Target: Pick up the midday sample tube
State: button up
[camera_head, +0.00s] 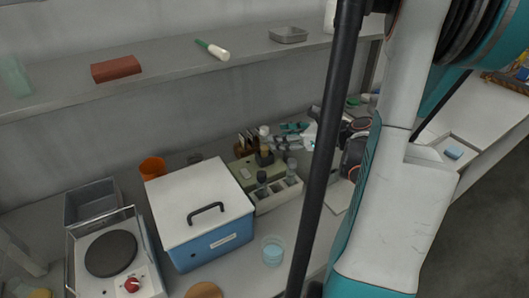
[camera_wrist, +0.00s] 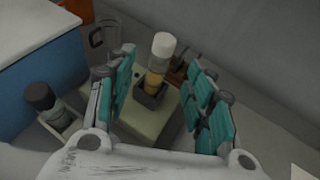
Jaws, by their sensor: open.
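A tube with a white cap and amber contents (camera_wrist: 161,58) stands upright in a dark socket on a pale green block (camera_wrist: 146,124). No label is readable, so I cannot tell whether it is the midday sample. My gripper (camera_wrist: 162,72) is open, with its teal fingers on either side of the tube and apart from it. In the head view my gripper (camera_head: 284,136) is just right of the white-capped tube (camera_head: 264,132). Dark- and grey-capped tubes (camera_head: 262,178) stand in a white rack (camera_head: 268,204) in front of the block; one dark-capped tube (camera_wrist: 42,98) shows at left in the wrist view.
A blue box with a white lid (camera_head: 212,246) stands left of the block. A beaker of blue liquid (camera_head: 272,251) is in front. A hotplate (camera_head: 143,271) and orange cup (camera_head: 152,167) are farther left. A shelf (camera_head: 160,72) runs above, behind the bench.

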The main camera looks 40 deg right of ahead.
aim_at(264, 148)
jog(key=b+x, duration=0.2)
jog(key=x, duration=0.3)
jog(key=shift+f, duration=0.25)
grip_shut()
